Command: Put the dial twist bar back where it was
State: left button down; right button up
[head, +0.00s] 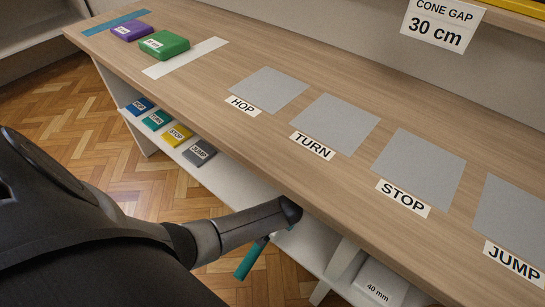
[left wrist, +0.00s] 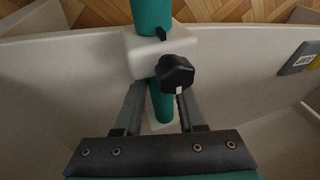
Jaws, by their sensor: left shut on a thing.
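The dial twist bar (left wrist: 152,15) is a teal bar with a white block and a black dial knob (left wrist: 175,74) on it. My left gripper (left wrist: 158,118) is shut on the bar just below the block in the left wrist view. In the head view a teal end of the bar (head: 250,260) hangs beside my left wrist, under the front edge of the counter. My left gripper's fingers are hidden there by the counter and the arm. My right gripper is in neither view.
The counter (head: 330,185) bears grey squares labelled HOP, TURN, STOP and JUMP, plus a purple (head: 131,30) and a green block (head: 163,45). Small labelled coloured pieces lie on the lower shelf (head: 225,172). A white box marked 40 mm (head: 380,284) sits below at right.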

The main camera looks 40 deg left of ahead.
pick_arm(q)
jog(key=shift+w, duration=0.3)
jog(key=shift+f+b, duration=0.35)
jog(key=shift+f, duration=0.15)
jog(key=shift+c, duration=0.5)
grip_release()
dwell(0.4)
